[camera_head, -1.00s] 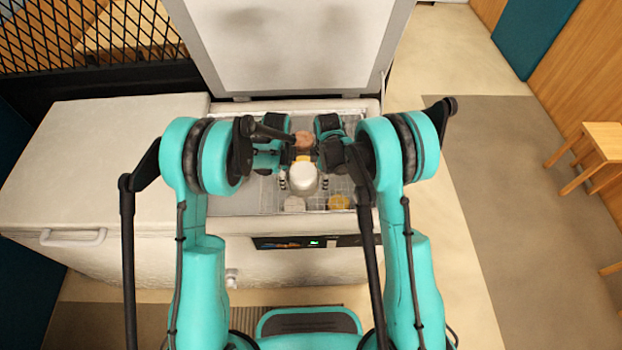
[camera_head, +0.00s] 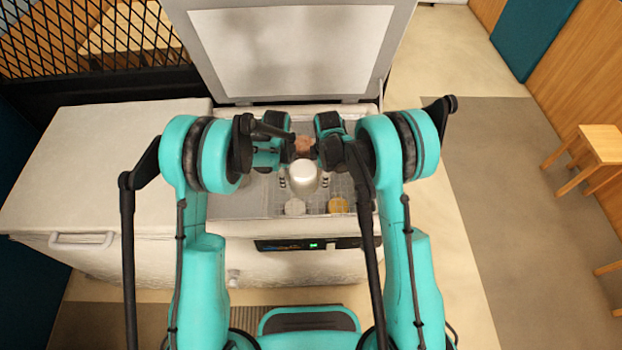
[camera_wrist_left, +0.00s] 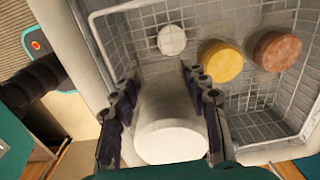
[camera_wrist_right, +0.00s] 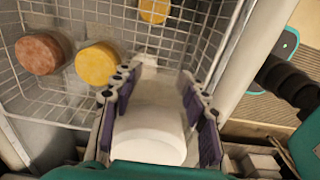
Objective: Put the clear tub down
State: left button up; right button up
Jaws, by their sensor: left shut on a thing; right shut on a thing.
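The clear tub (camera_head: 303,179) is pale and rounded, held over the open chest freezer. My left gripper (camera_head: 283,180) and my right gripper (camera_head: 325,182) close on it from opposite sides. In the left wrist view, the tub (camera_wrist_left: 172,140) sits between the left fingers (camera_wrist_left: 160,95), with its pale round end toward the camera. In the right wrist view, the tub (camera_wrist_right: 150,145) sits between the right fingers (camera_wrist_right: 157,90). The wire basket (camera_wrist_left: 262,132) lies below. I cannot tell whether the tub touches anything beneath it.
A white round tub (camera_head: 295,206), a yellow tub (camera_head: 339,204) and a brown tub (camera_head: 303,142) are in the freezer; another yellow tub (camera_wrist_right: 97,65) shows in the right wrist view. The freezer lid (camera_head: 290,50) stands open. Bare basket shows beside the tubs.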

pick_arm(q)
jog(key=shift+f, duration=0.1)
pick_arm(e)
jog(key=shift+f, duration=0.1)
